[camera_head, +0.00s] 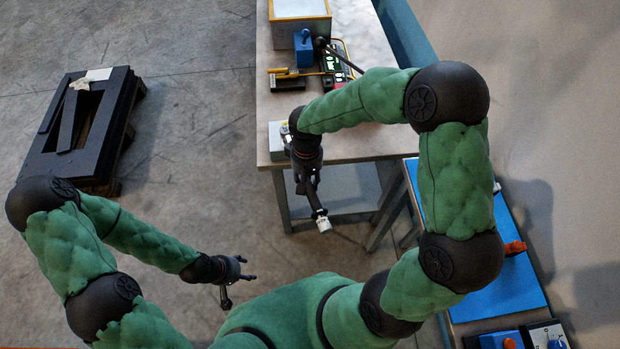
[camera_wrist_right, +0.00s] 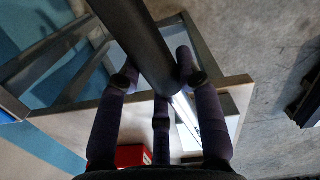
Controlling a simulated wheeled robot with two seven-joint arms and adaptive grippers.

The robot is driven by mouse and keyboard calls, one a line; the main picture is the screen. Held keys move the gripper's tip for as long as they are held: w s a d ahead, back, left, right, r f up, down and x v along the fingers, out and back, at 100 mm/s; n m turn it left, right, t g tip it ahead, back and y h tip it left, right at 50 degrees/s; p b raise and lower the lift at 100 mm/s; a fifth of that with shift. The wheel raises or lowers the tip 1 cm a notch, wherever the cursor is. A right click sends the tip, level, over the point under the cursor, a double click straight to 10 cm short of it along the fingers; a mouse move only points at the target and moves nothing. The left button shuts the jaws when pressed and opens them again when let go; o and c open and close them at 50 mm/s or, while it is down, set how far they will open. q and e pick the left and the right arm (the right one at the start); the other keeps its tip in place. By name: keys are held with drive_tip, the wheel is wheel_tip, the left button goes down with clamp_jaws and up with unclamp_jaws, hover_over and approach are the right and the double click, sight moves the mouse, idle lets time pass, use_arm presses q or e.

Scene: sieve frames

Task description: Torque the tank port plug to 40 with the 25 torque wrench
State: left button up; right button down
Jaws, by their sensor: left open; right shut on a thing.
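My right gripper (camera_head: 308,178) is shut on a dark rod-shaped tool with a pale metal end (camera_head: 323,223). The tool looks like a torque wrench, but I cannot read a size on it. It hangs in the air just off the table's front edge, pale end toward me. In the right wrist view the dark shaft (camera_wrist_right: 138,42) lies between the fingers (camera_wrist_right: 158,85). My left gripper (camera_head: 240,278) is open and empty, low over the floor. I cannot make out the tank port plug in either view.
The table (camera_head: 350,143) holds a grey box (camera_head: 277,140), a blue block (camera_head: 303,48), a dark device with a green display (camera_head: 333,66) and a pale-topped case (camera_head: 300,10). A blue-topped bench (camera_head: 510,285) stands right. A black slotted stack (camera_head: 70,155) stands left on open floor.

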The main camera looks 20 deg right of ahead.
drive_tip(key=shift+w+a+m, duration=0.1)
drive_tip(key=shift+a+m, duration=0.3)
drive_tip(key=shift+a, duration=0.2)
idle(0.3)
drive_tip(key=shift+a+b, duration=0.3)
drive_tip(key=shift+a, duration=0.05)
drive_tip(key=shift+w+a+r+m, duration=0.1)
drive_tip(key=shift+w+a+m, duration=0.05)
drive_tip(key=shift+a+m, duration=0.35)
drive_tip(key=shift+d, duration=0.4)
drive_tip(key=shift+d+n, duration=0.25)
drive_tip(key=shift+n, duration=0.15)
drive_tip(key=shift+r, duration=0.2)
idle(0.4)
drive_tip(key=shift+r+p, duration=1.95)
drive_tip(key=shift+r, duration=0.4)
drive_tip(key=shift+s+f, duration=0.1)
drive_tip(key=shift+s, duration=0.1)
